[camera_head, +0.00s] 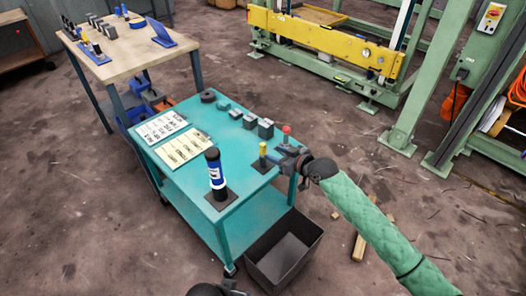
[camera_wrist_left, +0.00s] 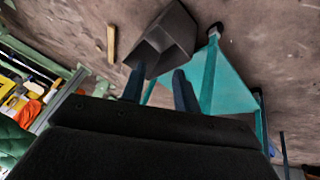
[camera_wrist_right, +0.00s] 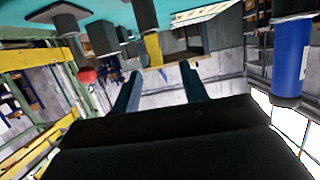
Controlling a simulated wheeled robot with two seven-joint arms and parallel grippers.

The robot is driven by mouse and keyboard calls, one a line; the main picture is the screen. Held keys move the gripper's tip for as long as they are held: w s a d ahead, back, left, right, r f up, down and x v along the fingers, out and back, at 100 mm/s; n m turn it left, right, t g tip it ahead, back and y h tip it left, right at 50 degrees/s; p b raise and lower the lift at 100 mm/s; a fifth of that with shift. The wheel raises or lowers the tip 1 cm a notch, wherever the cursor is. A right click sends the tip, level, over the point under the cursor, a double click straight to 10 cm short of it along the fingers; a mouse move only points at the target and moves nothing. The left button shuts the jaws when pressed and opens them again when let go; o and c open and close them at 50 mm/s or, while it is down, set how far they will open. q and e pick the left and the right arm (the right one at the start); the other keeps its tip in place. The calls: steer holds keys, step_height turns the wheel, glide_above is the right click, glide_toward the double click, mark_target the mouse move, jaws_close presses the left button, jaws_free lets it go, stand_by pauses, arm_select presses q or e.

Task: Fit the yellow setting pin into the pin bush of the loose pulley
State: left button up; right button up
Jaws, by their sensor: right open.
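A yellow pin (camera_head: 263,150) with a dark lower part stands upright on a dark plate near the right edge of the teal cart. My right gripper (camera_head: 277,157) is close beside it, coming from the right. In the right wrist view the picture is upside down, and the yellow pin (camera_wrist_right: 153,48) shows just beyond the open, empty fingers (camera_wrist_right: 160,72). My left gripper (camera_wrist_left: 159,74) is open and empty over the floor in front of the cart. A dark ring (camera_head: 208,96) at the cart's far end may be the loose pulley; I cannot tell, and no bush is discernible.
A red-topped piece (camera_head: 286,130) stands just behind the yellow pin, near grey blocks (camera_head: 266,129). Printed sheets (camera_head: 183,148) lie at left. An open dark bin (camera_head: 284,252) sits on the floor below.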

mark_target(265, 147)
steer(key=shift+p+x, duration=0.3)
steer(key=shift+x, duration=1.3)
steer(key=shift+w+d+p+x, duration=0.15)
steer(key=shift+p+x, duration=0.1)
steer(key=shift+x, duration=0.9)
steer(key=shift+w+d+p+x, duration=0.15)
steer(key=shift+p+x, duration=0.1)
steer(key=shift+x, duration=0.9)
arm_select(q)
steer(key=shift+s+a+r+y, duration=0.15)
steer(key=shift+a+r, duration=0.4)
steer(key=shift+s+a+r+y, duration=0.15)
steer(key=shift+a+r, duration=0.35)
arm_select(e)
steer(key=shift+a+r, duration=0.1)
steer(key=shift+r, duration=0.05)
steer(key=shift+c, duration=0.2)
arm_select(q)
steer(key=shift+r, duration=0.1)
arm_select(e)
jaws_close()
